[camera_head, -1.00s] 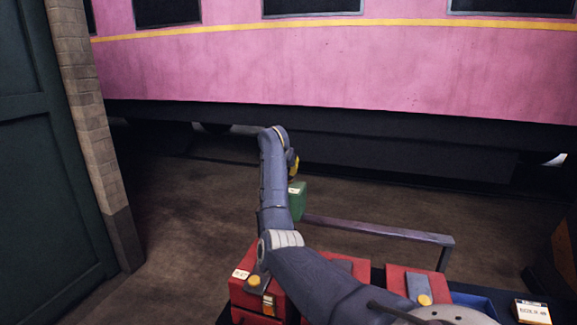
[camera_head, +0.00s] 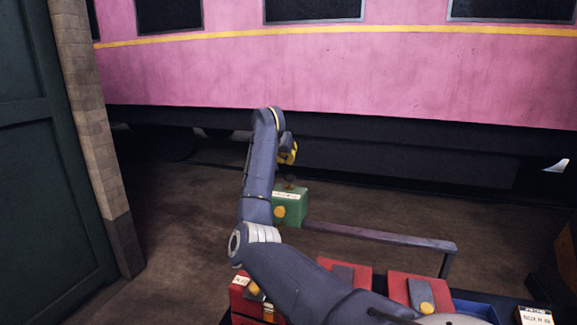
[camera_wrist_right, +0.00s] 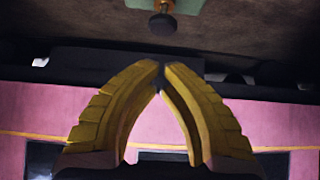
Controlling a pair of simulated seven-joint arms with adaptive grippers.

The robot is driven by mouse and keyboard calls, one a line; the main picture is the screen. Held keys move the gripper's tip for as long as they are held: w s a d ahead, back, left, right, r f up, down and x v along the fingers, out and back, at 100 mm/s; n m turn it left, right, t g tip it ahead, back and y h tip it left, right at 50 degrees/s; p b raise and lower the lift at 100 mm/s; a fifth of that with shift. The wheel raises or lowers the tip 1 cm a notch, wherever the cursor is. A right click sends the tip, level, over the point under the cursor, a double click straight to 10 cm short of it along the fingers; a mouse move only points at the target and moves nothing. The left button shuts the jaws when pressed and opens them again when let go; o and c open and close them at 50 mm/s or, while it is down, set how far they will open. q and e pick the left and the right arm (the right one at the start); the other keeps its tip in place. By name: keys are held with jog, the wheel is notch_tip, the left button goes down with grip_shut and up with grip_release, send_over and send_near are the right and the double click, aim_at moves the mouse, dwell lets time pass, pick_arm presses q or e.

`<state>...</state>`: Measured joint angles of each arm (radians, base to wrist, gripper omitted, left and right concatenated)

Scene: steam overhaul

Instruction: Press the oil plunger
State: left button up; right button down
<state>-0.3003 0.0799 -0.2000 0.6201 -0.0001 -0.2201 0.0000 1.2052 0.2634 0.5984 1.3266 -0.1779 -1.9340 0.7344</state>
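A green box (camera_head: 289,208) with a pale label and a yellow round spot stands at the back left end of a rail. A small dark plunger knob (camera_head: 290,186) rises from its top. My right gripper (camera_head: 289,155), with yellow fingers, is above the box, apart from the knob. In the right wrist view the fingertips (camera_wrist_right: 161,77) meet or nearly meet, with nothing between them. In that view the dark round knob (camera_wrist_right: 163,24) is beyond the tips, with part of the green box at the top edge. My left gripper is not in view.
Red boxes (camera_head: 412,287) stand in front, partly behind my right arm. A metal rail (camera_head: 380,235) runs right from the green box. A blue bin (camera_head: 474,306) is at the lower right. A pink carriage (camera_head: 300,70) fills the back; a dark green door (camera_head: 45,180) is at left.

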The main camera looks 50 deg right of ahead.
jog(key=shift+v, duration=1.75)
jog(key=shift+r, duration=1.3)
jog(key=shift+d+f, duration=0.1)
send_over(289, 175)
jog(key=f, duration=0.7)
jog(key=shift+s, duration=0.3)
notch_tip(289, 175, down, 2)
jog(key=shift+f, duration=0.1)
jog(key=shift+w+f, duration=0.1)
jog(key=shift+f, duration=0.75)
jog(key=shift+f, duration=0.1)
